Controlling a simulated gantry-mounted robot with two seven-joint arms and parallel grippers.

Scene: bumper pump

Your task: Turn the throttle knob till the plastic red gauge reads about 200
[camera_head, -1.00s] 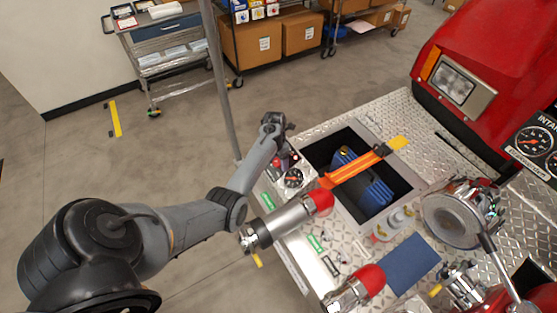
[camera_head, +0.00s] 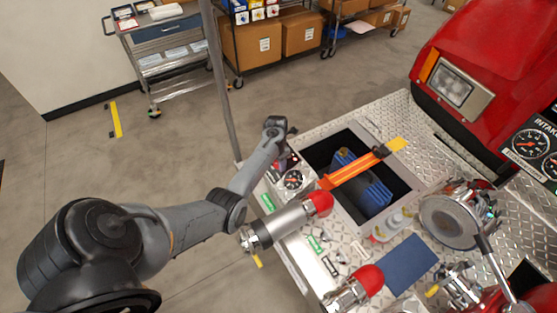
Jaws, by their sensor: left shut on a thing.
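My left gripper (camera_head: 285,160) is at the upper end of the bumper's control panel, beside the box opening. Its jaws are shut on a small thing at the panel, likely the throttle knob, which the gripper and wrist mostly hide. A small round gauge (camera_head: 293,180) with a dark face and a reddish needle sits just below the gripper. Its numbers are too small to read. A larger intake gauge (camera_head: 530,143) with an orange needle is on the panel at the right edge. My right gripper is not in view.
Red-capped metal fittings (camera_head: 318,204) stick out along the panel's front. An orange strap (camera_head: 352,170) crosses the open box holding a blue item (camera_head: 374,197). A large round metal cap (camera_head: 448,218) stands at the right.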

